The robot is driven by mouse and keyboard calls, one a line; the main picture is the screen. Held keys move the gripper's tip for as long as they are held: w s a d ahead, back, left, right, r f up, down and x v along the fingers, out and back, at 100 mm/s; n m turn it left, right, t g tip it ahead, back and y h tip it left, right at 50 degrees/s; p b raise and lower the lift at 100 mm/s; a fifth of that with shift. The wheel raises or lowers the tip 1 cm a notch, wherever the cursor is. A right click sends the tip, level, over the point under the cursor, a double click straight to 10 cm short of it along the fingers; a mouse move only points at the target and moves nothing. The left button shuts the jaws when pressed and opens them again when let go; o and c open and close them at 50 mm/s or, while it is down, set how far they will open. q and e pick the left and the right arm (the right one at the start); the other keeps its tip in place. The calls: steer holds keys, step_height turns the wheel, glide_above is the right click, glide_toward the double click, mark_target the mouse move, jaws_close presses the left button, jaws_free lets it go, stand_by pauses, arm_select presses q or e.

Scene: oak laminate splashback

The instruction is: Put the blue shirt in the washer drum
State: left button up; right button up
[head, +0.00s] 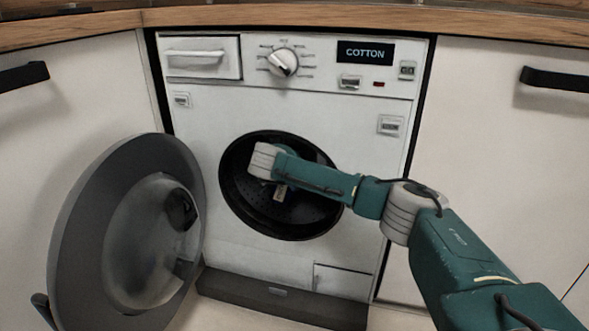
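The washer drum (315,212) is dark and shows through the round opening in the white machine front. The washer door (72,245) stands wide open to the left. My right arm comes in from the right and its wrist is at the drum opening. A small dark blue and pale patch shows below the wrist, inside the opening; I cannot tell whether it is part of my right gripper or something else. The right gripper's fingers cannot be made out. No blue shirt can be clearly made out. My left gripper is not in view.
The machine front has a detergent drawer (200,58), a dial (283,63) and a display (365,53) reading COTTON. White cabinets with black handles (555,79) flank it under a wooden worktop (300,17). The open door takes up the lower left.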

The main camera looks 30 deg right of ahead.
steer(key=o, duration=1.4)
steer(key=shift+s, duration=0.1)
steer(key=v, duration=0.3)
steer(key=shift+r, duration=0.1)
steer(key=shift+s+a, duration=1.3)
steer(key=shift+a, duration=0.2)
steer(key=shift+s+a, duration=1.3)
steer(key=shift+a, duration=0.25)
steer(key=shift+s+a, duration=1.3)
steer(key=shift+a, duration=0.2)
steer(key=shift+a, duration=0.1)
